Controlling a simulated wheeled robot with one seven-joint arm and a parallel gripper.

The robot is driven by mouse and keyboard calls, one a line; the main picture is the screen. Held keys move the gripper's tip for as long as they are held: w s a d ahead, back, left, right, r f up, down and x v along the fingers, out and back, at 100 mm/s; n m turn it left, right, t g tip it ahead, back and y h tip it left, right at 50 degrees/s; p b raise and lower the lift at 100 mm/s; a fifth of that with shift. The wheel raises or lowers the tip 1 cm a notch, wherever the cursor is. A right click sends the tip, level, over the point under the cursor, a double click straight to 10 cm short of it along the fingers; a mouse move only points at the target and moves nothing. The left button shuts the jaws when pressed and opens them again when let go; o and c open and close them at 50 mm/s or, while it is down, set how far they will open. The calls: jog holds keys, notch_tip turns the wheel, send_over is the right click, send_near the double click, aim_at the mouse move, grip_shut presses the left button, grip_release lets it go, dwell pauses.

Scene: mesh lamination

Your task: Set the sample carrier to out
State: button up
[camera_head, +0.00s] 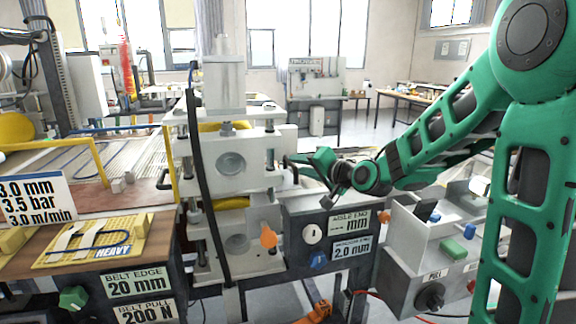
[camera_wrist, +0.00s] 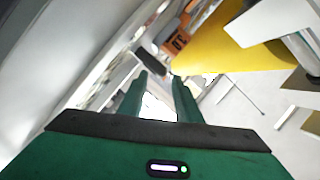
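No part is plainly labelled as the sample carrier, so I cannot tell for certain which it is. A grey box-like unit (camera_head: 408,262) marked PULL stands at the lower right in the head view, with a black knob (camera_head: 430,296) on its front and small green and blue blocks on top. My gripper (camera_head: 296,162) is beside the right side of the white press frame (camera_head: 230,150), well above and left of that unit. In the wrist view its two green fingers (camera_wrist: 162,82) stand apart with nothing seen between them. Whether a finger touches the frame is unclear.
A belt table (camera_head: 75,185) with a yellow rail lies left. A yellow surface (camera_wrist: 225,45) is close in the wrist view.

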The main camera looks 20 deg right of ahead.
aim_at(289, 163)
jog(key=x, duration=0.6)
jog(key=shift+w+a+f, duration=0.1)
jog(key=shift+w, duration=0.25)
jog(key=shift+c, duration=0.3)
grip_shut()
